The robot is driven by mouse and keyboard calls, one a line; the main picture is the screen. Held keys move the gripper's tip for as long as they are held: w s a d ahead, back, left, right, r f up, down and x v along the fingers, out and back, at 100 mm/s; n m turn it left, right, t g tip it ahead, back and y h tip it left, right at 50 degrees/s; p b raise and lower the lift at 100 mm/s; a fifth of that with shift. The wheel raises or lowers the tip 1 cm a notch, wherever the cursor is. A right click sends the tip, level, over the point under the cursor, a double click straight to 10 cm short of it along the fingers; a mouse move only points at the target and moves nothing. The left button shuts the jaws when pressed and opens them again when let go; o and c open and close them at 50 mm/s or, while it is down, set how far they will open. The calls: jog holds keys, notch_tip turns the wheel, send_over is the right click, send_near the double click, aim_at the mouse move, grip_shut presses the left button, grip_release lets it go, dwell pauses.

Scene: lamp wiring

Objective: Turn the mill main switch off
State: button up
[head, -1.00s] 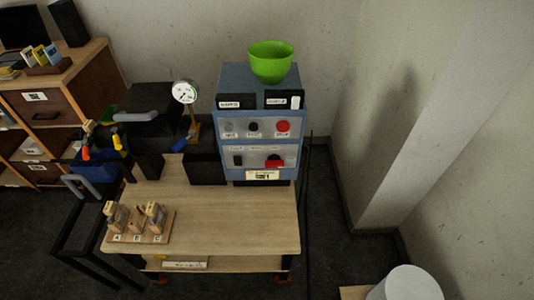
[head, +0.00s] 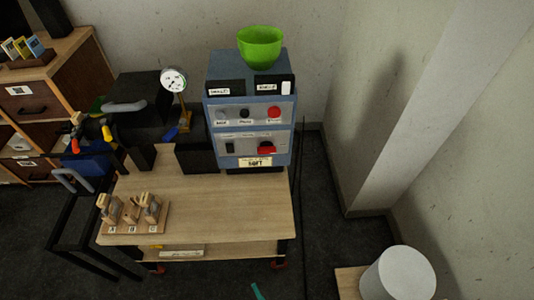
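A blue control box (head: 249,115) stands at the back right of the wooden cart (head: 225,205). Its upper panel has a grey knob, a black knob (head: 244,113) and a red button (head: 274,113). Its lower panel has a black rocker-like switch (head: 229,147) and a red switch or knob (head: 266,150) at the right. The labels are too small to read surely, so I cannot tell which control is the mill main switch or its position. A cream label (head: 254,162) hangs below. My gripper is not in view.
A green bowl (head: 260,47) sits on the box. A dial gauge (head: 173,80) and dark equipment (head: 140,95) stand left of it. A wooden block rack (head: 133,220) is at the cart's front left. A white cylinder (head: 398,274) stands lower right. The cart's front right is clear.

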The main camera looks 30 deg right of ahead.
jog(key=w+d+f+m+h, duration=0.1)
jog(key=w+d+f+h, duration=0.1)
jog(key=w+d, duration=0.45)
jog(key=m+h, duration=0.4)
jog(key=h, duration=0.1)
send_near(267, 153)
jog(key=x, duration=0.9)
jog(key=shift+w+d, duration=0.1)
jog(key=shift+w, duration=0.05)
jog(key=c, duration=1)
